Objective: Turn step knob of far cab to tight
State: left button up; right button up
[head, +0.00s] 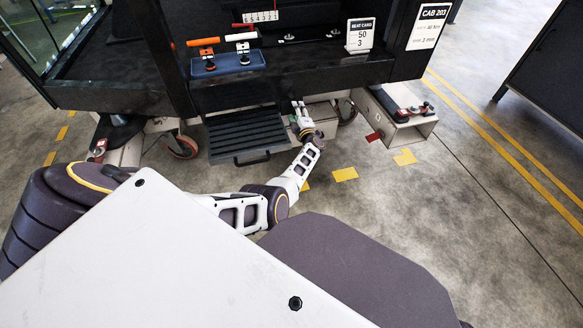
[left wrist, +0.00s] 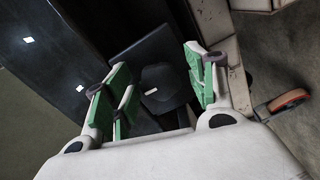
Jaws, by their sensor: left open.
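The cab (head: 290,75) with the "CAB 203" card stands ahead in the head view. Its black ribbed step (head: 243,130) hangs at the front, below the dark body. My left gripper (head: 298,106) is just right of the step, under the cab's edge. In the left wrist view, my left gripper (left wrist: 157,75) is open, with green pads on either side of a dark faceted knob (left wrist: 163,88). The pads look apart from the knob, and its setting cannot be read. In the head view I cannot make out the knob at the gripper. My right gripper is not in view.
A blue tray (head: 228,64) with orange and white handled levers sits on the cab ledge, near a "SEAT CARD" sign (head: 360,35). A pale box beam (head: 400,128) juts out at right. Caster wheels (head: 183,147) stand below.

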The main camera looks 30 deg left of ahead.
pick_arm(q)
jog(key=n+b, duration=0.1)
jog(key=n, duration=0.4)
jog(key=n+b, duration=0.2)
jog(key=n, duration=0.2)
jog(key=n+b, duration=0.2)
jog(key=n, duration=0.2)
jog(key=shift+n, duration=0.4)
jog(key=shift+r+n+b, duration=0.1)
jog(key=shift+n+b, duration=1.25)
jog(key=shift+n, duration=1.05)
